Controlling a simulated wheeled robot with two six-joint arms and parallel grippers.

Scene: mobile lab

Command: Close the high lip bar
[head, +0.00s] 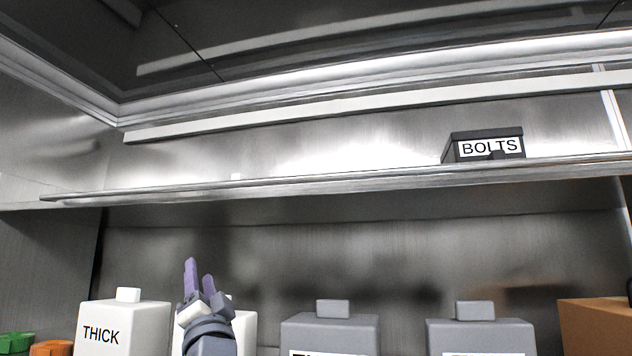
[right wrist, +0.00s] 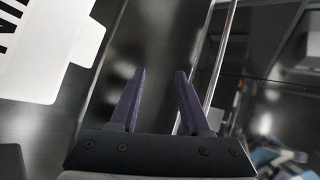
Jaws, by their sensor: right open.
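A long thin metal bar (head: 330,180) runs along the front edge of the high shelf, across the head view; I take it as the high lip bar. I cannot tell from here how far it is swung. My right gripper (head: 199,269) is open and empty, with its purple fingers pointing up. In the head view it appears below the bar, left of the middle, and apart from it. In the right wrist view the open fingers (right wrist: 160,72) have nothing between them, and a thin bright bar (right wrist: 220,60) runs just right of them. My left gripper is not in view.
A dark box marked BOLTS (head: 490,147) sits on the high shelf at right. Below stand a white THICK container (head: 122,325), grey containers (head: 330,331) (head: 480,335) and a brown box (head: 597,325). A white one is partly behind my gripper. Space above the containers is clear.

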